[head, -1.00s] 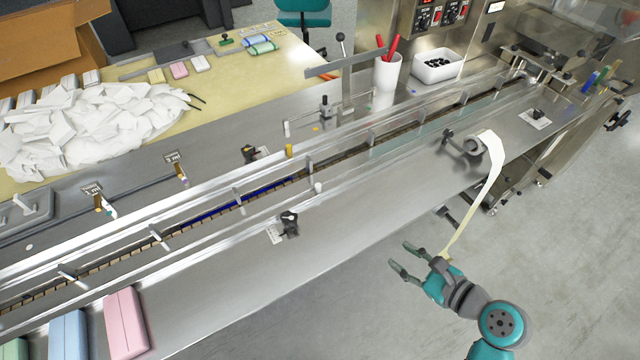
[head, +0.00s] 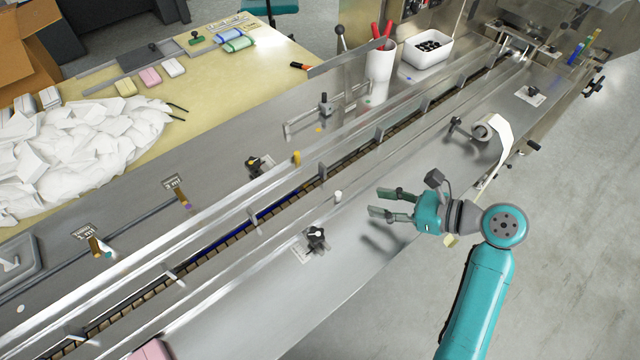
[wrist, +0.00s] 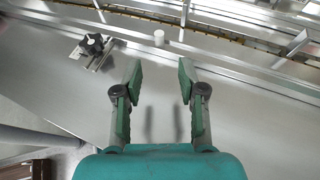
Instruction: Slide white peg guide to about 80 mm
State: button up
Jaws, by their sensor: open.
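The white peg (head: 338,196) stands upright on the near guide rail of the conveyor, right of a black clamp knob (head: 316,238) on a slotted plate. The peg also shows in the wrist view (wrist: 159,38), beyond my fingertips and about midway between them. The knob shows there at the upper left (wrist: 93,44). My gripper (head: 374,202) is open and empty. It is above the steel deck, to the right of the peg and apart from it. The scale markings by the knob are too small to read.
A yellow peg (head: 297,158) and a second black knob (head: 255,165) are on the far rail. Cross brackets (head: 323,172) rise along the channel. A tape roll holder (head: 484,131) stands on the deck at the right. The deck (head: 270,300) in front of the knob is clear.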

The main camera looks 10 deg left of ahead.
aim_at(338, 193)
jog(key=shift+w+a+f, duration=0.15)
jog(key=shift+a, duration=0.5)
jog(key=x, duration=1)
grip_shut()
